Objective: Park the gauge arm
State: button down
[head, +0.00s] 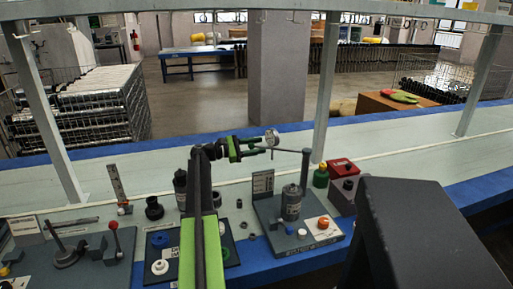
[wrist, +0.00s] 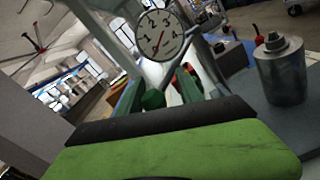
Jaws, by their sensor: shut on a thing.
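The gauge arm (head: 291,150) is a thin dark rod reaching left from the top of a slim post on the grey pump station board (head: 268,213). A round white dial gauge (head: 271,137) stands at its free end; the dial, numbered with a red needle, also faces me in the wrist view (wrist: 160,35). My gripper (head: 247,147) is shut on the gauge arm at its free end, beside the dial. In the wrist view my green fingers (wrist: 169,92) hide the exact contact. A grey metal cylinder (head: 291,203) stands on the board below the arm; it also shows in the wrist view (wrist: 281,70).
A green bottle (head: 320,176) and a red-topped box (head: 343,170) stand right of the post. A dark tray (head: 229,252) with rings lies left of the board. A lever fixture (head: 114,240) stands farther left. The bench behind is mostly clear.

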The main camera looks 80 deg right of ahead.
jog(key=shift+s+d+r, duration=0.2)
jog(key=shift+d, duration=0.3)
jog(key=c, duration=1.1)
grip_release()
jog(key=shift+c, duration=0.2)
jog(key=shift+s+d+f, duration=0.15)
jog(key=shift+s+f, duration=0.05)
jog(key=v, duration=1.7)
jog(key=shift+w+a, duration=0.2)
jog(key=shift+a, duration=0.2)
